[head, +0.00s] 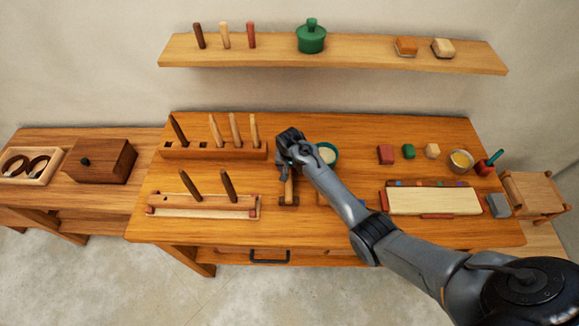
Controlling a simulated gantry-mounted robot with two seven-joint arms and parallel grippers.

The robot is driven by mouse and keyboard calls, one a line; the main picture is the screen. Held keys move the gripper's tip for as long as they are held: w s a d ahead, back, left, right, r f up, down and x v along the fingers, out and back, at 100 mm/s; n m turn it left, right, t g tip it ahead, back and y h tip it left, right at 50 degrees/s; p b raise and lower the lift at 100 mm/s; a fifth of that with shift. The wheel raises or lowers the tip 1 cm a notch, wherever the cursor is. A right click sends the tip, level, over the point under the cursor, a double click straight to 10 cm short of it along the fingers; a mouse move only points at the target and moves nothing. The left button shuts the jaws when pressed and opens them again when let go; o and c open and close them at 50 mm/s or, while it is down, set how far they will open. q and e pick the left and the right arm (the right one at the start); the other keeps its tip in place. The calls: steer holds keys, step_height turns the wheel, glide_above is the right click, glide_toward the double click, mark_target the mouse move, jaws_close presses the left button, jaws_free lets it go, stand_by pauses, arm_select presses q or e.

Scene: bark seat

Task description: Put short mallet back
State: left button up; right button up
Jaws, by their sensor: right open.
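A short mallet (289,190) with a light wooden handle and a dark head is on the middle of the table, just right of the low front rack. My right gripper (287,165) is open over the upper end of its handle. The gripper hides that end, and I cannot tell whether the fingers touch it. A long wooden rack (225,154) at the back left holds several upright handles and shows empty slots. The low front rack (205,211) holds two dark upright pegs. My left gripper is not in view.
My right arm crosses the table from the lower right and partly hides a teal bowl (333,151). At right are a red block (385,154), a green block (408,151), a pale board (434,202) and a grey block (497,205). A shelf (275,54) hangs behind.

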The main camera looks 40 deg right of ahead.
steer(key=shift+r, duration=0.35)
steer(key=r, duration=0.3)
steer(key=s+r, duration=0.1)
steer(key=r, duration=0.2)
steer(key=a+r+p, duration=0.1)
steer(key=r, duration=0.3)
steer(key=shift+s+a, duration=0.1)
steer(key=shift+s, duration=0.15)
steer(key=s+a+f+n, duration=0.1)
steer(key=s, duration=0.2)
steer(key=s+a+f+n, duration=0.1)
steer(key=s, duration=0.2)
steer(key=s+a+f+n, duration=0.1)
steer(key=s+a+f, duration=0.1)
steer(key=s, duration=0.1)
steer(key=shift+s+n+t, duration=0.3)
steer(key=shift+s, duration=0.1)
steer(key=s+a+r+n+y, duration=0.1)
steer(key=s+a+r+n, duration=0.1)
steer(key=s+a, duration=0.35)
steer(key=s+a+r+n+t, duration=0.1)
steer(key=s+a+r+n, duration=0.1)
steer(key=s, duration=0.7)
steer(key=s+a+r+n+y, duration=0.1)
steer(key=s+a+n, duration=0.2)
steer(key=s, duration=0.4)
step_height(320, 180, up, 18)
steer(key=p, duration=1.7)
steer(key=shift+w+f+h+p, duration=0.25)
steer(key=shift+w+h+p, duration=0.05)
